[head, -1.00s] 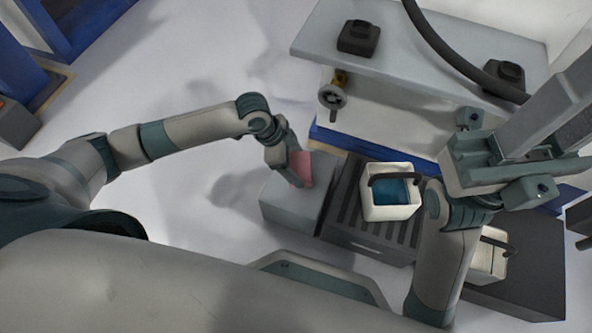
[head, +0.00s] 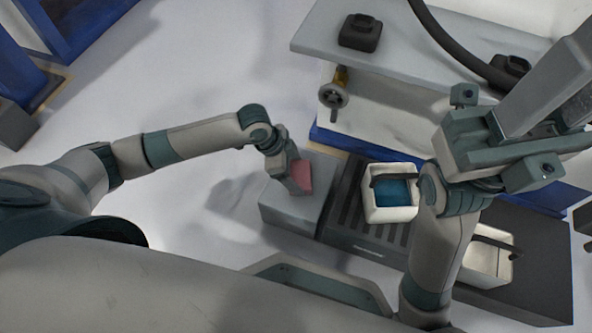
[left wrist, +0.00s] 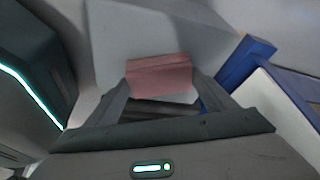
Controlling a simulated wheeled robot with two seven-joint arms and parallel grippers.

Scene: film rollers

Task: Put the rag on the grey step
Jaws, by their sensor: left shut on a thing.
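The pink rag (head: 303,175) is held at the tip of my left gripper (head: 299,184), over the grey step (head: 290,215). In the left wrist view the rag (left wrist: 158,76) lies between the two fingers of my left gripper (left wrist: 160,95), which is shut on it. The grey step (left wrist: 125,35) shows behind the rag there. I cannot tell whether the rag touches the step's top. My right arm reaches up at the right with its gripper (head: 500,150) above the dark platform; its jaw state is not clear.
A white bucket (head: 390,209) with blue liquid stands on the slatted dark grating (head: 350,222), right of the step. A second white bucket (head: 485,262) is partly behind my right arm. A grey-topped machine (head: 425,70) with a handwheel (head: 333,95) stands behind.

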